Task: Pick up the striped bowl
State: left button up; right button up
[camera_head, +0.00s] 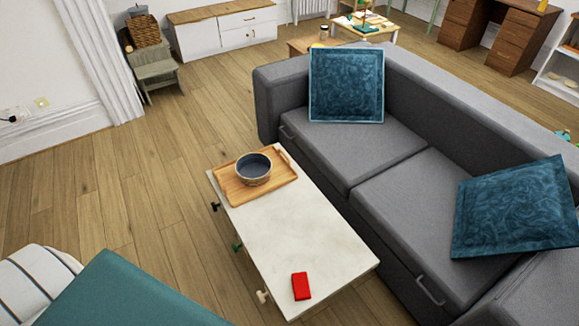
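The striped bowl (253,180) stands upright on a wooden tray (284,181) in the head view. Its outside is pale with bands, and its inside is dark blue-grey. It looks empty. The tray lies at the far end of a low white-topped table (290,235). Neither of my grippers is in view.
A red block (301,286) lies near the table's close end. Knobs stick out from the table's left side. A grey sofa (375,175) with blue cushions stands close along the right. Wooden floor (130,190) is open to the left. A teal surface (130,295) fills the lower left.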

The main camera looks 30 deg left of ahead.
aim_at(252, 169)
jog(key=j+z, duration=0.25)
jog(key=j, duration=0.4)
jog(key=j+z, duration=0.3)
jog(key=j, duration=0.35)
jog(key=j+z, duration=0.25)
jog(key=j, duration=0.35)
jog(key=k+j+z, duration=0.1)
jog(key=j+z, duration=0.15)
jog(key=j, duration=0.4)
